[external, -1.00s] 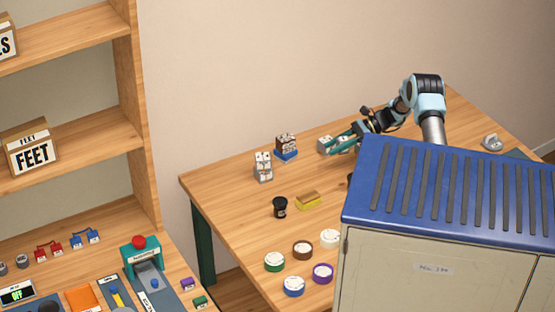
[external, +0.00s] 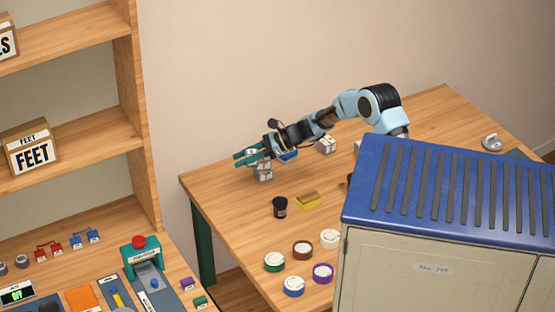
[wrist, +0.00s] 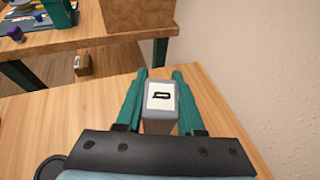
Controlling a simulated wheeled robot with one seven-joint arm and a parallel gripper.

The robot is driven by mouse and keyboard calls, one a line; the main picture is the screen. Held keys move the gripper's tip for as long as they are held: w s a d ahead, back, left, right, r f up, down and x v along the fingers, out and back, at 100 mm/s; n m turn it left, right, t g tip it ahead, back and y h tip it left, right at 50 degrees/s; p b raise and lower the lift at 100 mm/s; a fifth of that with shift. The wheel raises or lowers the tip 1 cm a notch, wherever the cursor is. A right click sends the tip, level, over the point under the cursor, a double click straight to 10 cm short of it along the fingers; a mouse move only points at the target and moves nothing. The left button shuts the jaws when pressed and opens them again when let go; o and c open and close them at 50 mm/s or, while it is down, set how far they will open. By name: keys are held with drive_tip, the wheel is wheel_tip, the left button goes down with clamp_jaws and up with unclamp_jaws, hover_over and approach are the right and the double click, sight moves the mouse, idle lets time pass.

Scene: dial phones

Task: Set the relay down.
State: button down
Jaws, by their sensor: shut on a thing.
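My gripper (external: 243,158) is over the far left part of the wooden table, its green fingers pointing left. In the wrist view the fingers (wrist: 160,76) are shut on a grey block (wrist: 160,122) with a white label and a black mark on its top, which I take to be the relay. In the external view grey blocks with white faces (external: 264,174) show just under the fingers. The fingers cover their upper part, so I cannot tell whether the held block touches what is below it.
A blue-based block (external: 289,157) is partly hidden behind my wrist, and a grey-white block (external: 327,146) stands to its right. A black cup (external: 280,207) and a yellow block (external: 307,201) are nearer. Several round coloured-rim discs (external: 303,250) lie in front. The table's left edge is close.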

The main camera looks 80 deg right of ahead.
drive_tip(key=w+a+b, duration=0.1)
drive_tip(key=w+a, duration=0.4)
drive_tip(key=a, duration=0.3)
hover_over(219, 206)
drive_tip(key=shift+h, duration=0.3)
wheel_tip(219, 206, down, 6)
drive_tip(key=shift+f+p, duration=0.1)
drive_tip(key=shift+p, duration=0.35)
drive_tip(key=shift+f+p, duration=0.35)
drive_tip(key=shift+f, duration=1.65)
drive_tip(key=shift+f, duration=0.1)
drive_tip(key=shift+f, duration=0.15)
drive_tip(key=c, duration=0.5)
unclamp_jaws()
drive_tip(key=shift+r, duration=0.2)
